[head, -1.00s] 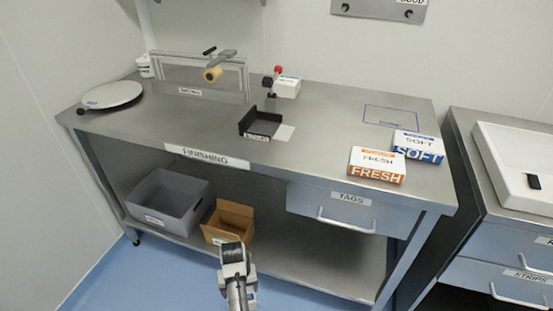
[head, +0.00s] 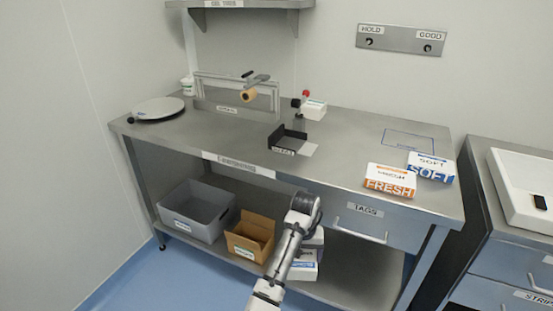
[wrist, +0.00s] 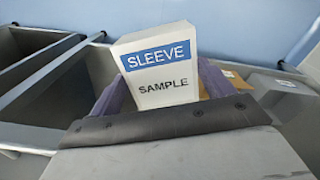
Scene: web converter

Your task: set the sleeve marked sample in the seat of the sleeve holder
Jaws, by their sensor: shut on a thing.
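The sleeve (wrist: 160,75) is a white block with a blue band reading SLEEVE and the word SAMPLE below it. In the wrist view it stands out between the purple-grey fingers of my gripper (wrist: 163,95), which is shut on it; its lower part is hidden. In the head view my wrist is in front of the bench, below the top's front edge, and my fingers cannot be made out. A low black holder (head: 277,137) with raised walls stands on the bench top, looking like the sleeve holder; its label is too small to read. Its seat appears empty.
On the bench top (head: 345,150) are a white disc (head: 158,108), a framed stand (head: 215,95), a small red-knobbed device (head: 314,109), and FRESH (head: 390,181) and SOFT (head: 432,167) boxes. A grey bin (head: 196,208) and cardboard box (head: 250,235) sit on the lower shelf.

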